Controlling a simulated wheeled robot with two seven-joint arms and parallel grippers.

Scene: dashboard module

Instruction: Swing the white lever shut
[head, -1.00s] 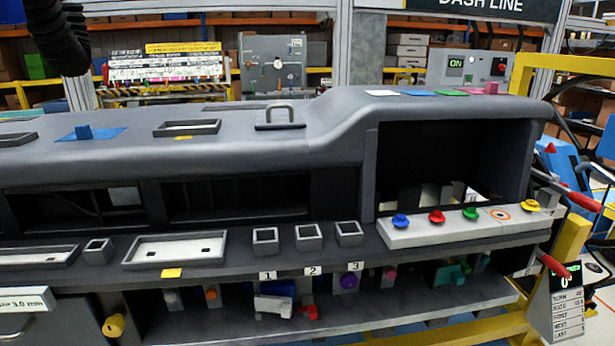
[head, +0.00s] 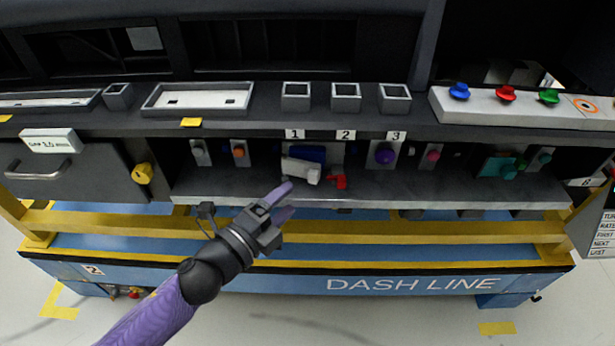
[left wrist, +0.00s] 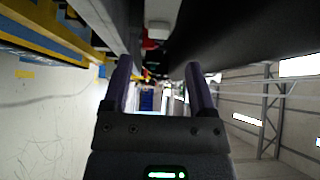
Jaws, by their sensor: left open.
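The white lever (head: 300,169) sits in front of a blue block (head: 308,154) below the label 1, under the dashboard's lower shelf. It lies roughly level, with a small red piece (head: 338,181) to its right. My left gripper (head: 284,204) is open and empty, just below and in front of the lever, with its purple fingers pointing up and right. A gap shows between the lever and the fingers. In the left wrist view the two fingers (left wrist: 157,66) are apart with nothing between them; the lever cannot be made out surely there. My right gripper is not in view.
A purple knob (head: 385,154) is right of the lever, and an orange knob (head: 239,152) is left. A grey ledge (head: 420,188) runs below. A yellow rail (head: 400,231) crosses the front. A yellow knob (head: 142,173) and a drawer are at left.

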